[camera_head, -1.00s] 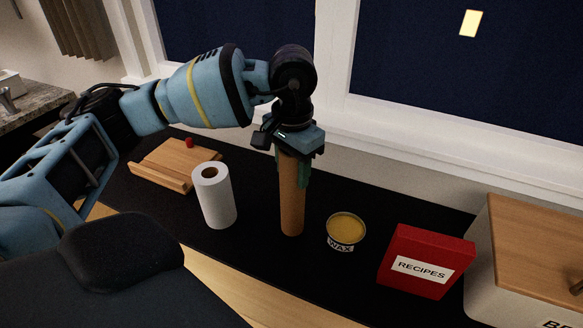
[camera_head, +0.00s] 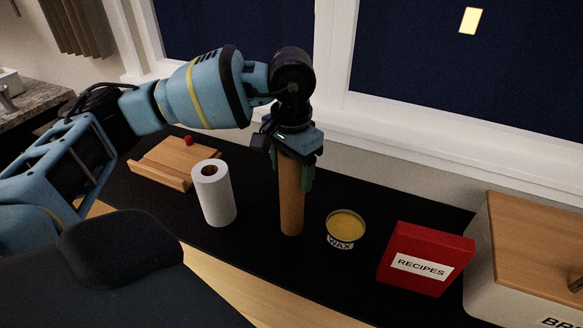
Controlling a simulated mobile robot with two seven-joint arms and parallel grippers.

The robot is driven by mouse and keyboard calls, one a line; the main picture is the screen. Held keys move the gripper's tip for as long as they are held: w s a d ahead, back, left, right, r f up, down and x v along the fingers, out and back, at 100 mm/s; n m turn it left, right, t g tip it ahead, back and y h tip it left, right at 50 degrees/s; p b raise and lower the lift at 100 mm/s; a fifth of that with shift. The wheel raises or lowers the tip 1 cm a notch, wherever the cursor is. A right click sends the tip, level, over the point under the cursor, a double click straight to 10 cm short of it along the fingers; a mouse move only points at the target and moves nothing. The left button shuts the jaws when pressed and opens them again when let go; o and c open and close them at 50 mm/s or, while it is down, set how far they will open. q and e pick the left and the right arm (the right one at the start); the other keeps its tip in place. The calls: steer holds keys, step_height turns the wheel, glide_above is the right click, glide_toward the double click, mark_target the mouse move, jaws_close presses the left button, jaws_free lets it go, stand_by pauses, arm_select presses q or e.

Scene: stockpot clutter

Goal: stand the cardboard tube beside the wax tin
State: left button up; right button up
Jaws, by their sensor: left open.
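The brown cardboard tube (camera_head: 291,205) stands upright on the black counter surface, just left of the wax tin, with a small gap between them. The wax tin (camera_head: 346,228) is low and round, with a yellow top and a WAX label. My left gripper (camera_head: 293,172) is above and around the top of the tube, pointing down, with its fingers open on either side. The tube's top end is hidden by the gripper. My right gripper does not show.
A white paper roll (camera_head: 213,195) stands left of the tube. A wooden board (camera_head: 175,158) with a small red item lies behind it. A red recipes box (camera_head: 425,259) and a wood-lidded bin (camera_head: 520,283) stand at right. A window sill runs behind.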

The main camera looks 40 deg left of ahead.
arm_select(q)
step_height(320, 180, up, 12)
stand_by(0.5)
steer(key=shift+r, duration=0.1)
